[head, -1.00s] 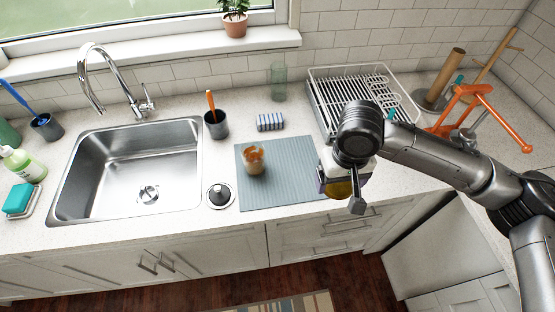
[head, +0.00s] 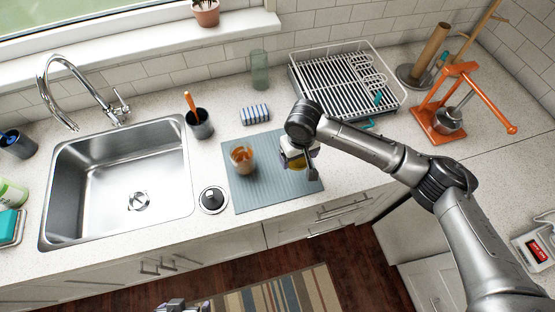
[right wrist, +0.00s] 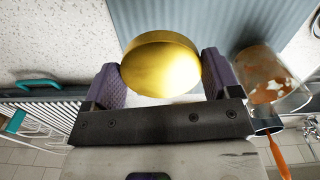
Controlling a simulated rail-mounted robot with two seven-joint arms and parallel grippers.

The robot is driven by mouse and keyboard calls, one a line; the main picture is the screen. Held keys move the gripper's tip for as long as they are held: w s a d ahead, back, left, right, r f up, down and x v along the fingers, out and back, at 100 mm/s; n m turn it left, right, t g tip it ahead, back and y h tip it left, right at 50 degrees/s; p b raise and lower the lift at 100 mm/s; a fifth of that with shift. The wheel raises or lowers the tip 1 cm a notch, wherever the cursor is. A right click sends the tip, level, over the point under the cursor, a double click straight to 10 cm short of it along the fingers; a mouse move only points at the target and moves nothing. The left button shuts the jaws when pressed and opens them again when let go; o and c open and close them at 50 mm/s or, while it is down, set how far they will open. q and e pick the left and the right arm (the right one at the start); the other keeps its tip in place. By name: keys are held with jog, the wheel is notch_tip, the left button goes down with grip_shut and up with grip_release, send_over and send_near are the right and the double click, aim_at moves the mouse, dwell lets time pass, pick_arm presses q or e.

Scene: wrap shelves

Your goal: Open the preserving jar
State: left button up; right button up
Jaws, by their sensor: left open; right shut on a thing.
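My right gripper (head: 300,160) points down over the right part of the blue-grey ribbed mat (head: 245,195). In the right wrist view its purple pads are shut on the sides of a round gold lid (right wrist: 160,65). The lid shows as a small yellow patch in the head view (head: 297,166). Whether a jar body is under the lid is hidden. A glass vessel with orange-brown patches (head: 243,157) stands on the mat to the left, apart from the gripper; it also shows in the right wrist view (right wrist: 272,80). My left gripper (head: 182,305) is partly in view at the bottom edge, open.
The sink (head: 120,190) is left of the mat, with a round black-topped item (head: 213,200) between them. A striped sponge (head: 255,114), a dark cup (head: 199,125) and a green glass (head: 259,70) stand behind. The dish rack (head: 345,80) is back right.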

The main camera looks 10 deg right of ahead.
send_over(279, 164)
notch_tip(279, 164, down, 4)
jog(key=shift+r+b, duration=0.2)
jog(key=shift+b, duration=0.15)
jog(key=shift+f, duration=1.95)
jog(key=shift+f, duration=0.2)
jog(key=o, duration=0.9)
jog(key=shift+c, duration=0.2)
